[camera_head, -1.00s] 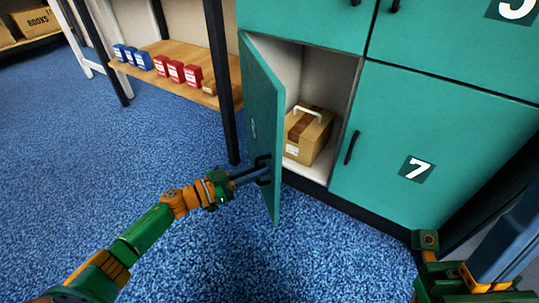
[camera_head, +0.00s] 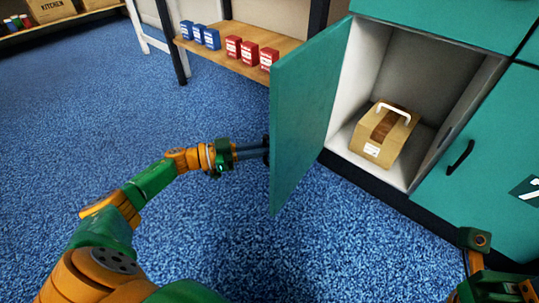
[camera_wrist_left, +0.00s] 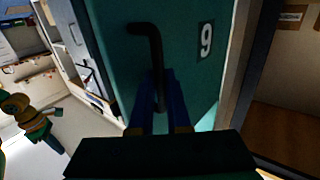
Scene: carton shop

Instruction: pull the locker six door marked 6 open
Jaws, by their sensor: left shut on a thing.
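The teal locker door (camera_head: 305,110) stands wide open, swung out to the left of its compartment. My left gripper (camera_head: 262,152) is shut on the dark handle on the door's outer face; the door's edge partly hides the fingertips. In the left wrist view, my left gripper (camera_wrist_left: 160,112) has its blue fingers on either side of the black handle (camera_wrist_left: 150,32). A marking (camera_wrist_left: 206,40) beside it reads as 9 there, which may be an upside-down 6. Part of my right arm shows at the bottom right; its gripper is not seen.
The open compartment (camera_head: 362,62) holds a brown carton (camera_head: 384,134) with a white handle. A teal door (camera_head: 485,190) marked 7, partly cut off, is shut on the right. A wooden shelf (camera_head: 235,38) with blue and red boxes stands behind. Blue carpet (camera_head: 100,120) is clear on the left.

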